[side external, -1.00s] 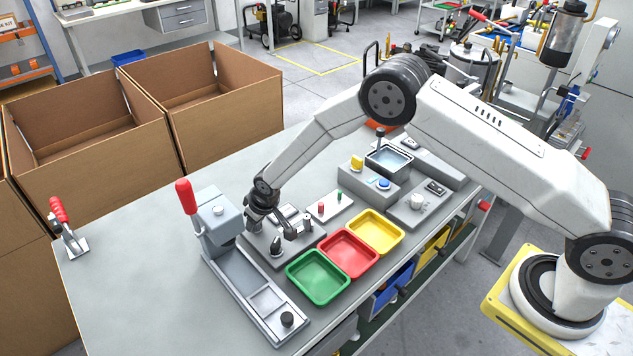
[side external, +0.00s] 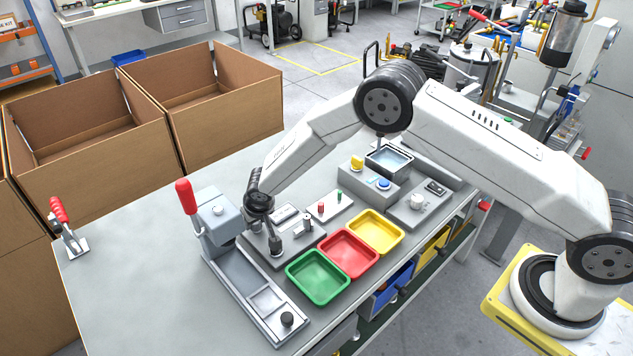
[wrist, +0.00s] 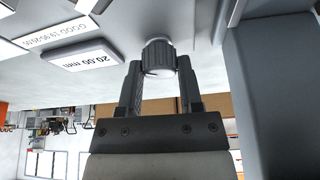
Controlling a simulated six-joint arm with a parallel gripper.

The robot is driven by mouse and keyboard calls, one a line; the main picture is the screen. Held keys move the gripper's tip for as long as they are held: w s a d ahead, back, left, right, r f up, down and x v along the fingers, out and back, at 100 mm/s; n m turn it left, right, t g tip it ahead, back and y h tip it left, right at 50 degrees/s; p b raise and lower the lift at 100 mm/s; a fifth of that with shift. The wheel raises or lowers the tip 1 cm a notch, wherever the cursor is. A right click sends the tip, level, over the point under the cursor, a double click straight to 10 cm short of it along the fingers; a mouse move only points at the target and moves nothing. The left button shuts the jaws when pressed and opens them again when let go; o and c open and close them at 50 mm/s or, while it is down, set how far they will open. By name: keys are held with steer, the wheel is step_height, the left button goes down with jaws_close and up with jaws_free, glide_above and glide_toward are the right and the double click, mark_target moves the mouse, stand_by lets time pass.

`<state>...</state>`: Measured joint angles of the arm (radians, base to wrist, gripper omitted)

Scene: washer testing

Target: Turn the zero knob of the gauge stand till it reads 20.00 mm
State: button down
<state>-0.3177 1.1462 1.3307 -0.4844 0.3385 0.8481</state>
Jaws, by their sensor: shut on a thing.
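The gauge stand (side external: 296,244) is a low grey block on the bench. Its zero knob (wrist: 159,56) is a ribbed grey cylinder in the wrist view. My gripper (wrist: 161,72) is shut on the knob, one finger on each side. In the side view my gripper (side external: 275,243) points down at the block and mostly hides the knob. The display (wrist: 72,60) appears upside down in the wrist view and reads 20.00 mm. A label (wrist: 70,33) beside it starts with GOOD; its numbers are small.
A grey press (side external: 216,215) with a red handle stands close on the left. Green (side external: 318,277), red (side external: 349,253) and yellow (side external: 376,231) trays sit at the front right. A plate with small red and green pegs (side external: 330,206) lies behind.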

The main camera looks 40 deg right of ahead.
stand_by(0.4)
steer(key=shift+c, duration=1.3)
jaws_free()
steer(key=shift+s+r, duration=0.1)
steer(key=shift+r, duration=0.1)
steer(key=v, duration=0.7)
steer(key=shift+r, duration=0.2)
steer(key=shift+s, duration=0.1)
